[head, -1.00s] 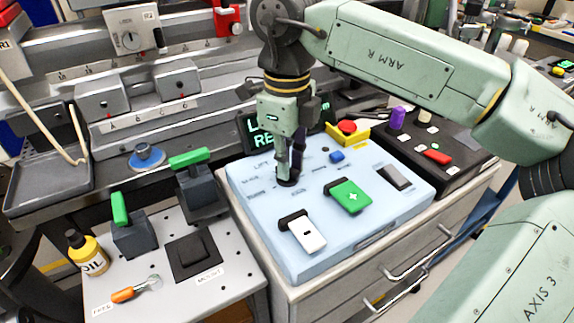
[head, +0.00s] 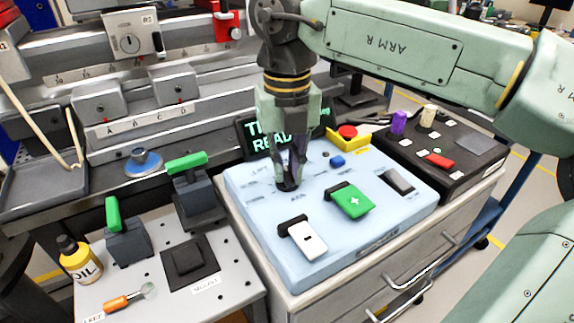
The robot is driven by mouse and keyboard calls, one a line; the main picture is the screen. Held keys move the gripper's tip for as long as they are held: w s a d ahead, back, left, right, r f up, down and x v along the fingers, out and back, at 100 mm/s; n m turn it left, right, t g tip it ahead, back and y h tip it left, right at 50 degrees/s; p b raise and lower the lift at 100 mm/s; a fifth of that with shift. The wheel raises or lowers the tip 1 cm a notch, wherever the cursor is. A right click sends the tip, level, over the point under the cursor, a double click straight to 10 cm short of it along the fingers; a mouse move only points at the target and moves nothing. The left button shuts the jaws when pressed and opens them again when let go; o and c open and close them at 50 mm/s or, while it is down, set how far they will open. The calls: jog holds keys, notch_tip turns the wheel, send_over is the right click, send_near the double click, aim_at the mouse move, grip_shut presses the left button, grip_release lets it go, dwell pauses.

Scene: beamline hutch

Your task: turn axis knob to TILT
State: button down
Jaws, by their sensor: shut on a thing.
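My gripper (head: 289,178) points down at the light-blue control panel (head: 265,243) in the head view. Its fingers are shut on the dark round axis knob (head: 287,187), which is mostly hidden by them. Printed labels surround the knob, too small to read surely. The knob's pointer direction cannot be made out. Behind the gripper, a dark display (head: 252,140) shows green text starting "TI" over "READ"; the gripper covers the rest.
The panel also bears a white minus switch (head: 308,240), a green plus switch (head: 353,201), a grey rocker (head: 397,181) and a blue button (head: 337,161). A red emergency button (head: 347,132) stands behind. Green-handled clamps (head: 188,162) stand at left.

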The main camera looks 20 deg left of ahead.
aim_at(287, 172)
jog(key=shift+m, duration=0.5)
jog(key=c, duration=1.6)
grip_release()
jog(key=shift+c, duration=0.2)
notch_tip(287, 172, up, 12)
